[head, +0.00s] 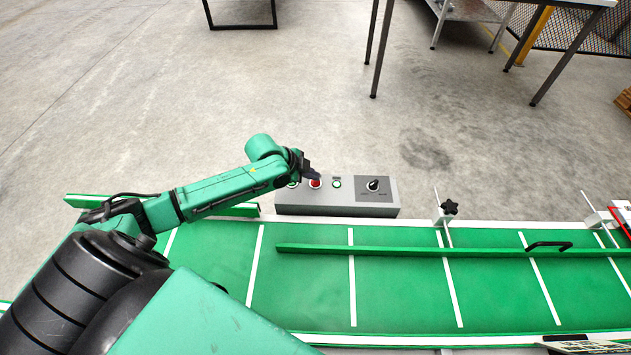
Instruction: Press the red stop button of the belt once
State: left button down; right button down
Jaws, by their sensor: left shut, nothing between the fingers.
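The red stop button (315,183) is on the top of a grey control box (340,208) at the far edge of the green belt (390,290). My left gripper (312,174) is shut and empty, with its tip right at the red button. I cannot tell whether the tip touches the button or hovers just above it. The gripper partly hides the button. My right gripper is not in view.
The box also has a green-ringed button (337,183), another button (292,184) beside my gripper, and a black rotary knob (374,185). A green guide rail (420,251) and a clamp knob (449,207) stand at the belt. Concrete floor lies beyond.

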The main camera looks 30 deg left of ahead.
aim_at(313, 182)
pick_arm(q)
jog(key=shift+f, duration=0.5)
dwell(0.6)
jog(key=shift+r+p, duration=0.85)
jog(key=shift+p, duration=0.05)
notch_tip(313, 182, up, 5)
jog(key=p, duration=0.5)
jog(key=shift+r+p, duration=0.15)
jog(key=shift+p, duration=0.15)
